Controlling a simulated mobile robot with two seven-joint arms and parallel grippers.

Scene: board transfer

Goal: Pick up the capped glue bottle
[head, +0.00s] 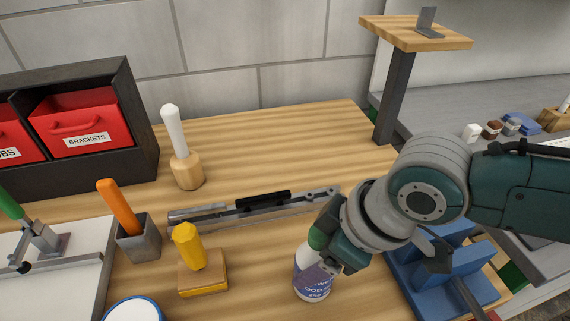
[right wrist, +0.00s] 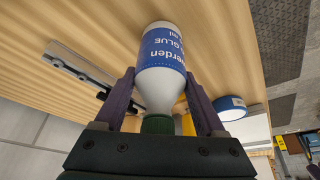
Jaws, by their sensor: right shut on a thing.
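The glue bottle (head: 312,277) is white with a blue label and stands on the wooden bench in the lower middle of the head view. In the right wrist view the bottle (right wrist: 163,55) sits between the two fingers, with its green cap (right wrist: 157,124) towards the gripper's palm. My right gripper (head: 328,248) comes down from above and is shut on the bottle near its shoulder; the fingers also show in the right wrist view (right wrist: 158,98). My left gripper is not in the head view.
Left of the bottle are a yellow-handled block (head: 203,283), an orange-handled tool in a grey cup (head: 139,240) and a white-handled mallet (head: 186,172). A metal rail (head: 230,209) lies behind. A blue holder (head: 433,279) stands right. Red bins (head: 80,120) stand far left.

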